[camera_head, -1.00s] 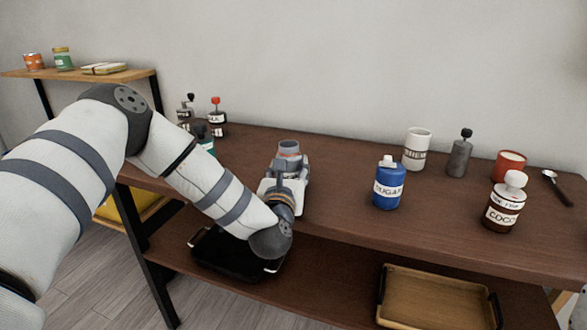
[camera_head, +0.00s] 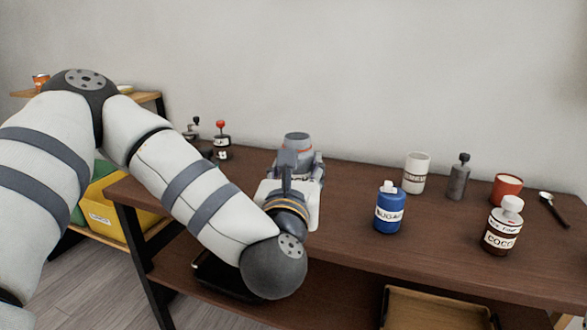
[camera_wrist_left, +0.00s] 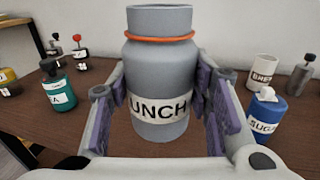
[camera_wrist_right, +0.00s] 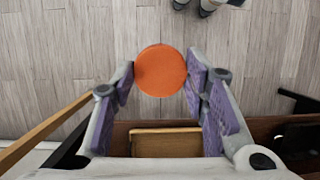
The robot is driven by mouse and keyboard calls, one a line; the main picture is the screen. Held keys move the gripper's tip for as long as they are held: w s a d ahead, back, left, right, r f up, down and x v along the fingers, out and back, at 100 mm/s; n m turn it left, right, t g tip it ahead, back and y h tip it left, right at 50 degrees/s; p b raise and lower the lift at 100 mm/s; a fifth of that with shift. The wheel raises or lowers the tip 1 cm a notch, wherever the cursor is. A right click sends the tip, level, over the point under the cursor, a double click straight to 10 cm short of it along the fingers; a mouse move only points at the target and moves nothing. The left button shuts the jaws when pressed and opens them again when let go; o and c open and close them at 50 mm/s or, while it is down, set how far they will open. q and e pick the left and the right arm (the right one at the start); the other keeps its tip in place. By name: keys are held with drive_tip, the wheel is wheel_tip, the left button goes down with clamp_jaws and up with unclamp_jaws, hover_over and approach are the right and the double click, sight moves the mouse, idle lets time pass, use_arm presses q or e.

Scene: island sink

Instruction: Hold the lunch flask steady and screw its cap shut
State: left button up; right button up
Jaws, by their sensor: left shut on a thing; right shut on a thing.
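The grey lunch flask (camera_head: 297,142) has an orange ring round its neck and is upright. In the left wrist view the flask (camera_wrist_left: 160,75) shows part of its label, "UNCH", and a bare grey top without a cap. My left gripper (camera_head: 298,168) is shut round its body, over the tabletop; I cannot tell whether its base touches the table. The round orange cap (camera_wrist_right: 160,71) shows in the right wrist view, between the fingers of my right gripper (camera_wrist_right: 163,82), which is shut on it. The right gripper is outside the head view, above the floor before the table.
A blue sugar bottle (camera_head: 389,212), a brown cocoa bottle (camera_head: 502,232), a white mug (camera_head: 415,175), a grey mill (camera_head: 458,180) and a red cup (camera_head: 507,188) stand to the right. Mills (camera_head: 221,142) stand left. A wooden tray (camera_wrist_right: 165,143) lies below on the lower shelf.

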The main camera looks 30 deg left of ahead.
use_arm(q)
drive_tip(key=shift+s+d+r, duration=0.35)
drive_tip(key=shift+s+d, duration=0.15)
drive_tip(key=shift+s, duration=0.15)
